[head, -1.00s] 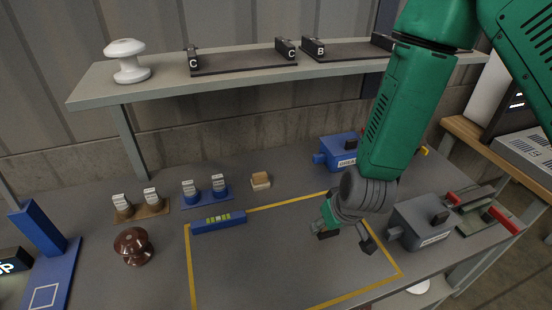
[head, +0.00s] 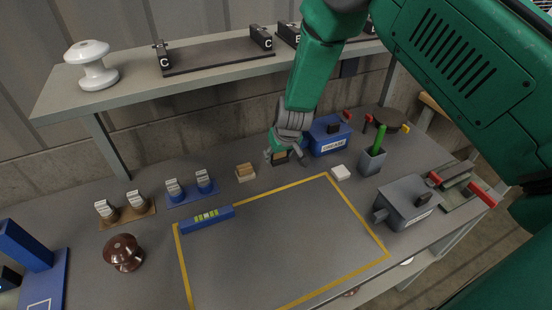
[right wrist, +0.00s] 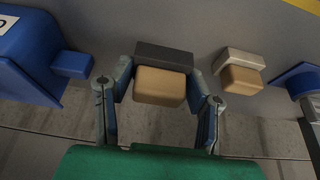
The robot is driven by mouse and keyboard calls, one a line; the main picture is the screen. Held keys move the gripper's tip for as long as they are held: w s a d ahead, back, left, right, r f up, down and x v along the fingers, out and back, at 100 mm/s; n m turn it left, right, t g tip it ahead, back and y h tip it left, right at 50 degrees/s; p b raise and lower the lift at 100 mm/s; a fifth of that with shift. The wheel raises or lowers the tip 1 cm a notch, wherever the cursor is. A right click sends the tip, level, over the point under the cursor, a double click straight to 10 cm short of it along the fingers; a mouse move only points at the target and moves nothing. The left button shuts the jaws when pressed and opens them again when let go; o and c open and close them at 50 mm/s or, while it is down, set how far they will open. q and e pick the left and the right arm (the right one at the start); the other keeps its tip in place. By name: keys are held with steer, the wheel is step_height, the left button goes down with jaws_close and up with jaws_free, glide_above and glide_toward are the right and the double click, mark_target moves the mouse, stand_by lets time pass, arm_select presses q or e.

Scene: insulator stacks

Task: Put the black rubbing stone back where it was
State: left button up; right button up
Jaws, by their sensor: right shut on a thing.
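The black rubbing stone (head: 279,157), a small block with a dark layer and a tan layer, is between the fingers of my right gripper (head: 286,158). In the right wrist view the stone (right wrist: 164,56) sits between both fingers, its dark layer at the far side and its tan layer nearer. The gripper is shut on it, near the back of the bench, between a pale-and-tan stone (head: 245,172) and the blue box (head: 327,135). Whether the held stone touches the bench is hard to tell. My left gripper is not in view.
A white block (head: 340,172) and a grey cup with a green item (head: 372,160) stand to the right. A blue level (head: 207,220) lies at the yellow outline's left corner. Inside the outline is clear. A shelf (head: 130,92) runs above the back.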

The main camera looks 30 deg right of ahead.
mark_target(277, 160)
steer(key=shift+w+d, duration=0.1)
steer(key=shift+w, duration=0.25)
steer(key=x, duration=0.2)
steer(key=shift+f, duration=0.45)
steer(key=shift+a+f, duration=0.3)
steer(key=shift+f, duration=0.1)
steer(key=o, duration=1.1)
steer(key=shift+d, duration=0.15)
steer(key=v, duration=1.2)
